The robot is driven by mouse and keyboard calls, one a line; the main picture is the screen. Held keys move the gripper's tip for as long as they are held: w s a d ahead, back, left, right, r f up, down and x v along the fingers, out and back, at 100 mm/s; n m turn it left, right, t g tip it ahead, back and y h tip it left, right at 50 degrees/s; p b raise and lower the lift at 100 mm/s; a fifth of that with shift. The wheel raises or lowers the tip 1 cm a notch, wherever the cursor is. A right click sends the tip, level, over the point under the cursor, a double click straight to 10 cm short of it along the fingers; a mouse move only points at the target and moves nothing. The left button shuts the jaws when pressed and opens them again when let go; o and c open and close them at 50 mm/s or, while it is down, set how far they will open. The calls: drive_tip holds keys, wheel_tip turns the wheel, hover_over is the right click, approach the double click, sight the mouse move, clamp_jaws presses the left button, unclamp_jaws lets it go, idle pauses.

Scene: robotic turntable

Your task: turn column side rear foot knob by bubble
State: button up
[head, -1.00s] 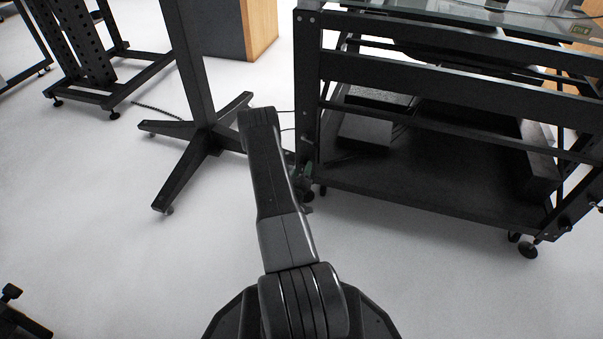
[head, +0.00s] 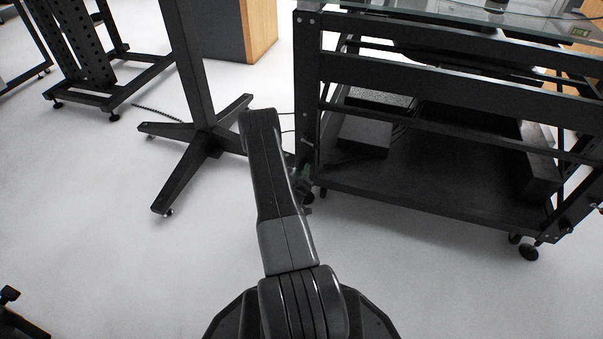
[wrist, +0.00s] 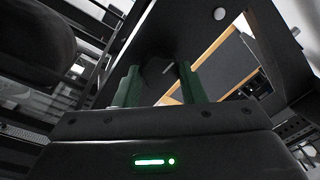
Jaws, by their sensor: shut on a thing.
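The knob (wrist: 158,76) is a dark round part between my gripper's green fingers in the wrist view. My gripper (wrist: 158,88) is shut on it, with one finger on each side. In the head view my gripper (head: 302,178) is low at the near left leg of the black turntable frame (head: 420,68). My forearm hides much of it there. The foot below that leg is only partly seen, and the knob cannot be made out in the head view. No bubble can be made out clearly.
A black column stand (head: 205,137) with spread legs stands close left of my arm. The frame's lower shelf (head: 440,195) and its right foot (head: 528,252) are to the right. A glass top (head: 450,12) lies above. The pale floor in front is clear.

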drive_tip(key=m, duration=0.3)
drive_tip(key=shift+f+b, duration=0.1)
drive_tip(key=shift+b, duration=0.3)
drive_tip(key=m, duration=0.4)
drive_tip(key=shift+m+t+h, duration=0.3)
drive_tip(key=shift+m+h, duration=0.1)
drive_tip(key=m+h, duration=0.1)
drive_tip(key=m, duration=0.6)
drive_tip(key=shift+m, duration=0.4)
drive_tip(key=m, duration=0.4)
drive_tip(key=shift+h, duration=0.3)
drive_tip(key=m, duration=0.4)
drive_tip(key=shift+w+a, duration=0.1)
drive_tip(key=m, duration=0.4)
drive_tip(key=shift+g+h, duration=0.4)
drive_tip(key=shift+m, duration=2)
